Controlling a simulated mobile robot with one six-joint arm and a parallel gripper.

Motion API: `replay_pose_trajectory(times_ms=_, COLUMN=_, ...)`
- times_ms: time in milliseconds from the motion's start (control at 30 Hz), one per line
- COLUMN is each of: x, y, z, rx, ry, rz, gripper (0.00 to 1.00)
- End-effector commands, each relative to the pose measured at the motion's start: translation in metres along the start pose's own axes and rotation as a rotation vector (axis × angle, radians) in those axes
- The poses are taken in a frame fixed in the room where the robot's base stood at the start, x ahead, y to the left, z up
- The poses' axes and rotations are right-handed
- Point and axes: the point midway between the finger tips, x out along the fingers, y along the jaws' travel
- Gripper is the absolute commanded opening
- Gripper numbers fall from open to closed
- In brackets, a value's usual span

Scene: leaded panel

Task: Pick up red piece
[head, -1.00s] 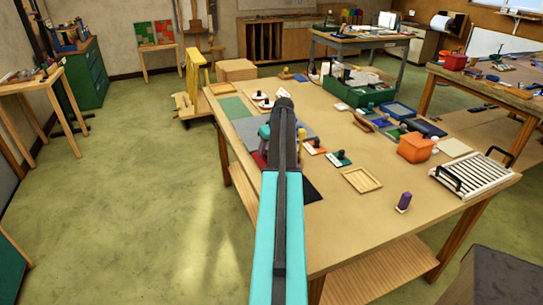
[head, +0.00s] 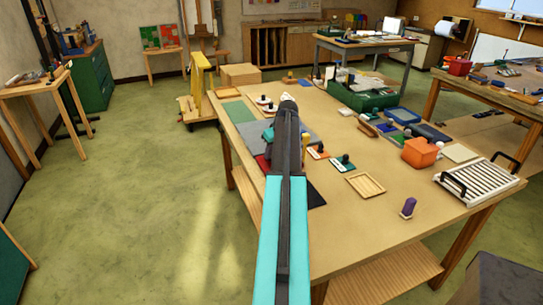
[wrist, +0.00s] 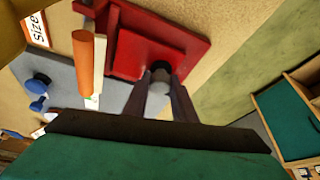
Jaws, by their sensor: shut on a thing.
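The red piece (wrist: 130,45) is a flat red plate with a dark knob. In the wrist view it fills the upper middle. My gripper (wrist: 162,82) is shut on its knob, with one finger on each side of the grey stem. In the head view a sliver of red (head: 262,162) shows left of my arm, which hides my fingertips. I cannot tell whether the plate is clear of the surface below it.
A grey mat (wrist: 70,75) with a blue-knobbed piece (wrist: 38,85) lies beside the red piece, near an orange rod (wrist: 82,62). The workbench (head: 340,235) has a wooden tray (head: 366,186) and an orange bin (head: 419,152) to the right. Floor is open left.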

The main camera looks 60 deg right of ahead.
Motion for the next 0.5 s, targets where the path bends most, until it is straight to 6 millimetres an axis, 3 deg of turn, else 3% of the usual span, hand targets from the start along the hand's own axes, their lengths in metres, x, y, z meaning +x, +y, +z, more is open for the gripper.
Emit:
replay_pose_trajectory(times_ms=433, x=-0.029, y=0.0, z=-0.013, rx=-0.001, ry=0.001, rz=0.001, gripper=0.04)
replay_pose_trajectory(times_ms=500, x=-0.031, y=-0.003, z=-0.003, rx=0.0, ry=0.0, rz=0.001, gripper=0.04)
